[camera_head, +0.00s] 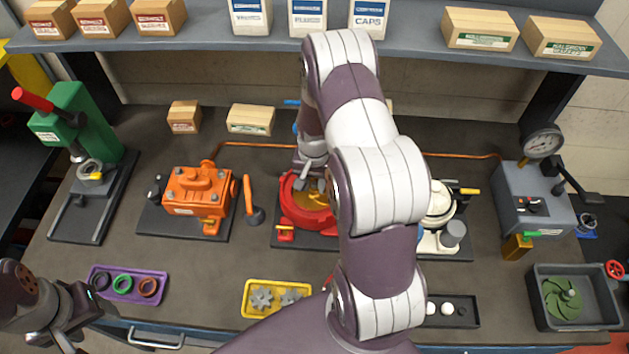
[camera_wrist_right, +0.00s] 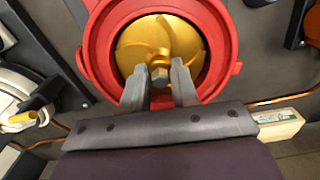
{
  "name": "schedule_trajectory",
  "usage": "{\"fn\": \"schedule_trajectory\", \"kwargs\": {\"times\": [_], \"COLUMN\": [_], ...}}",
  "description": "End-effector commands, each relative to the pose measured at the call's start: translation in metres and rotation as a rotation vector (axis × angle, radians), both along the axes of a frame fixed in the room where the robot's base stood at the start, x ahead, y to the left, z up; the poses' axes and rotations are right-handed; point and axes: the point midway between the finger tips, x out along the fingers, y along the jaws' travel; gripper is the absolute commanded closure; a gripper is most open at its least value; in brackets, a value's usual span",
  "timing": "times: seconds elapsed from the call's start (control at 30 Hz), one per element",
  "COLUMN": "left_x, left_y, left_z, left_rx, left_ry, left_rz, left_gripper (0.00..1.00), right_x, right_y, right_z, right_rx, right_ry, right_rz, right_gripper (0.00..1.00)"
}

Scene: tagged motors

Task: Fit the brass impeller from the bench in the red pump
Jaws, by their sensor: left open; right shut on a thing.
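The red pump (camera_head: 308,222) stands open on a dark plate in the middle of the bench, partly hidden by my right arm. The brass impeller (camera_head: 316,196) is within the round opening of the pump. In the right wrist view the impeller (camera_wrist_right: 178,38) lies inside the red ring of the pump (camera_wrist_right: 228,45), roughly centred. How deep the impeller sits cannot be told. My left gripper (camera_head: 80,318) is open and empty at the lower left, near the purple tray.
An orange pump (camera_head: 197,192) stands left of the red one, and a white pump (camera_head: 440,208) right of it. A purple tray (camera_head: 128,284), a yellow tray (camera_head: 277,297) and a grey bin with a green impeller (camera_head: 562,298) line the front. A shelf (camera_head: 420,42) with boxes spans the back.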

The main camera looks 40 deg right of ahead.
Motion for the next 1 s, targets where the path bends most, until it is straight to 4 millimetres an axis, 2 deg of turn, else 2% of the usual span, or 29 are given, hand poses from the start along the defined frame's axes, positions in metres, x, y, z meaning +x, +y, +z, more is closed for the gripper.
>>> {"fn": "schedule_trajectory", "kwargs": {"times": [1.0], "left_x": [0.0], "left_y": [0.0], "left_z": [-0.018], "left_rx": [0.0], "left_ry": [0.0], "left_rz": [0.0], "left_gripper": [0.41], "right_x": [0.001], "right_y": [0.0], "right_z": [-0.024], "right_rx": [-0.001], "right_ry": [-0.002], "right_rz": [0.0], "right_gripper": [1.0]}}
